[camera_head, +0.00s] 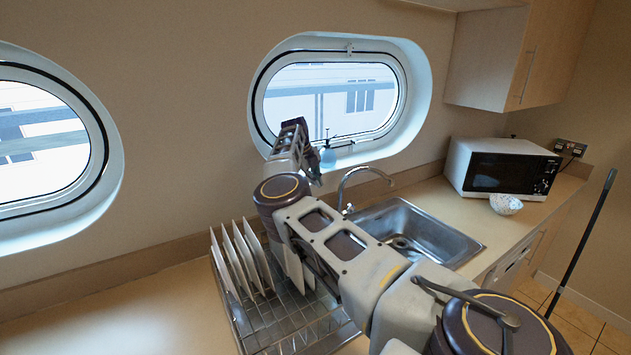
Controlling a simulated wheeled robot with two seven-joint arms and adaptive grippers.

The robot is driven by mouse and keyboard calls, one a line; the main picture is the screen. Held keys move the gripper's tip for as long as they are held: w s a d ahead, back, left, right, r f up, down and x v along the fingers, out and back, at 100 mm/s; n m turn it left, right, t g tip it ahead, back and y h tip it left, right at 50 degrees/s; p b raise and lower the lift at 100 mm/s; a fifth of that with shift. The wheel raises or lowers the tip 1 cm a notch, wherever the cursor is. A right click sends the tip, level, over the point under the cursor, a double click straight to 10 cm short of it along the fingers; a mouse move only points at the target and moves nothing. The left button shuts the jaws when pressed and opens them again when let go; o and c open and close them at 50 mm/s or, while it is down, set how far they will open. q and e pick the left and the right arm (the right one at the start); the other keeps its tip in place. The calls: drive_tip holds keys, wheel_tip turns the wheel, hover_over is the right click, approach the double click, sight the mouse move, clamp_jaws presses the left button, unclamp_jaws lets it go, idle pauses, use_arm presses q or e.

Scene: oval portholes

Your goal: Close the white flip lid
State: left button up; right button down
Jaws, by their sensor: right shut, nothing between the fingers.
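I cannot make out a white flip lid for certain in this view. A white-framed oval porthole (420,75) is in the back wall, with a small catch at its top edge. My right arm reaches in from the lower right, across the dish rack and sink, toward this porthole. My right gripper (298,126) is at the arm's far end, small and partly hidden, in front of the porthole's lower left edge. It is shut and holds nothing. I cannot tell whether it touches the frame. My left gripper is out of view.
A wire dish rack (316,332) with several white plates (232,262) stands under my right arm. Right of it are the sink (440,234), faucet (366,172), microwave (500,170) and bowl (506,203). A soap bottle (328,156) stands by the porthole. The left counter (120,315) is clear.

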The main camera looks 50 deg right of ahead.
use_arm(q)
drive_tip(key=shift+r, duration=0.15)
use_arm(e)
drive_tip(key=shift+r, duration=0.25)
idle(0.5)
use_arm(q)
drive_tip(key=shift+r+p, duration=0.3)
drive_tip(key=shift+p, duration=0.1)
use_arm(e)
drive_tip(key=shift+r, duration=0.5)
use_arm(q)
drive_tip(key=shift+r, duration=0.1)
use_arm(e)
drive_tip(key=shift+r, duration=0.2)
